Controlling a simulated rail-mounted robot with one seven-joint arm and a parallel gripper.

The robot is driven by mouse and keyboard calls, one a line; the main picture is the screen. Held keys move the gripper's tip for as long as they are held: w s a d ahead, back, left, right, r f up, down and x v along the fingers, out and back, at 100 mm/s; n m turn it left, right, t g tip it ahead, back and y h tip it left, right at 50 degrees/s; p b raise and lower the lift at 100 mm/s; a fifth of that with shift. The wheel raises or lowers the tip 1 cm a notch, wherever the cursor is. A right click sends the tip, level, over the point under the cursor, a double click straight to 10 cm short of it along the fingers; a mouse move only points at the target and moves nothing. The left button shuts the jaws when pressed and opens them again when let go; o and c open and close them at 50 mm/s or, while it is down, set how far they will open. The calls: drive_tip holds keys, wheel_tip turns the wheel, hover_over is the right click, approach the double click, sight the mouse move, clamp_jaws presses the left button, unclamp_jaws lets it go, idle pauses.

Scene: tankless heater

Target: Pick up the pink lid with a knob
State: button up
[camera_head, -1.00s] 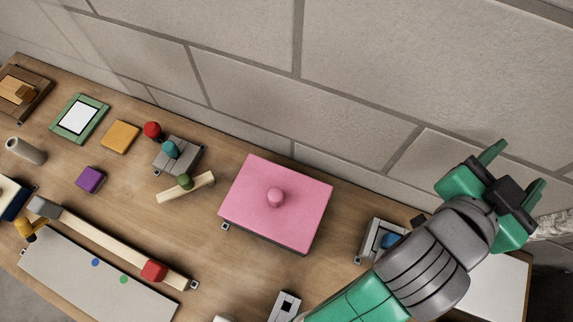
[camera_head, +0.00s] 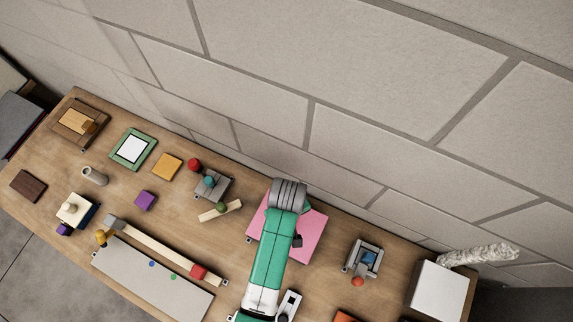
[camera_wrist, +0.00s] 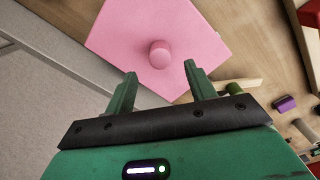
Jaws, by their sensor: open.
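The pink lid (camera_head: 313,232) is a flat square plate on the table, partly covered by my arm in the head view. In the wrist view the pink lid (camera_wrist: 128,38) shows with its round pink knob (camera_wrist: 159,54) standing up near its middle. My gripper (camera_wrist: 160,78) is open and empty, its two green fingers apart. In the wrist picture the knob appears just beyond the gap between the fingertips. The fingers do not appear to touch the knob. In the head view the fingers and the knob are hidden behind my arm.
A grey block with a teal knob (camera_head: 209,182) and a light bar with a green knob (camera_head: 221,208) stand left of the lid. A grey fixture with a blue part (camera_head: 367,259) is to the right. A white box (camera_head: 439,287) stands at the right end. The wall rises behind.

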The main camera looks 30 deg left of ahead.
wheel_tip(320, 180, down, 7)
drive_tip(key=shift+r, duration=0.15)
clamp_jaws()
wheel_tip(320, 180, up, 10)
drive_tip(key=shift+f+p, duration=0.1)
drive_tip(key=shift+p, duration=0.2)
drive_tip(key=shift+s, duration=0.1)
